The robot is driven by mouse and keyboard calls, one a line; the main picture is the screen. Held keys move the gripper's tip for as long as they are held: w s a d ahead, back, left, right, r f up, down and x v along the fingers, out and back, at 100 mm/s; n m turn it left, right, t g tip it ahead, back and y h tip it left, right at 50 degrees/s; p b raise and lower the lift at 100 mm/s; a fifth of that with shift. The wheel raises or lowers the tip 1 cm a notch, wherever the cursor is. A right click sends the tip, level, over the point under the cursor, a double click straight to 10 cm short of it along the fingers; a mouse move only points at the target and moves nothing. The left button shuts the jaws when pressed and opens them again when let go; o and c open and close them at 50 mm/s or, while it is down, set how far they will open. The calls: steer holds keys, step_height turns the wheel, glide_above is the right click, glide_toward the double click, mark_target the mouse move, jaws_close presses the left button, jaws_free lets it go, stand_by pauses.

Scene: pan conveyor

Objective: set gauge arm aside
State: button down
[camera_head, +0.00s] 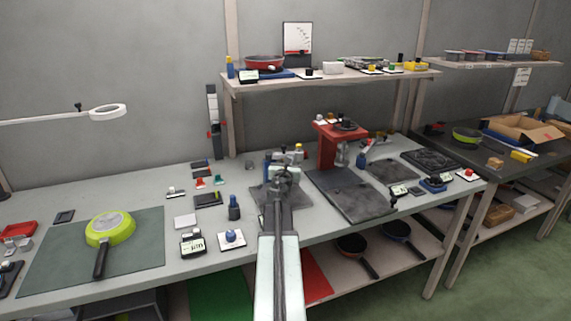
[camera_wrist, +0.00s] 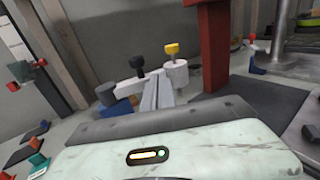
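My gripper (camera_head: 284,173) is at the end of my arm, over the dark plate (camera_head: 262,196) in the middle of the bench. Just behind it stands a small fixture with light grey blocks (camera_wrist: 177,74), a blue base (camera_wrist: 121,107), a black knob and a yellow knob. It looks like the gauge, but which part is its arm I cannot tell. In the head view its blue part (camera_head: 267,163) shows beside my gripper, which partly covers the fixture. The wrist view shows my pale gripper body along the bottom. The fingertips are not clear, and I see no held object.
A red press (camera_head: 327,148) stands right of the fixture, with a dark slab (camera_head: 350,194) in front. Small tools and blocks lie between. A shelf (camera_head: 400,75) hangs above the bench.

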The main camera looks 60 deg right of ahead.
steer(key=shift+s+d, duration=0.1)
steer(key=shift+d, duration=0.3)
steer(key=shift+d+r, duration=0.1)
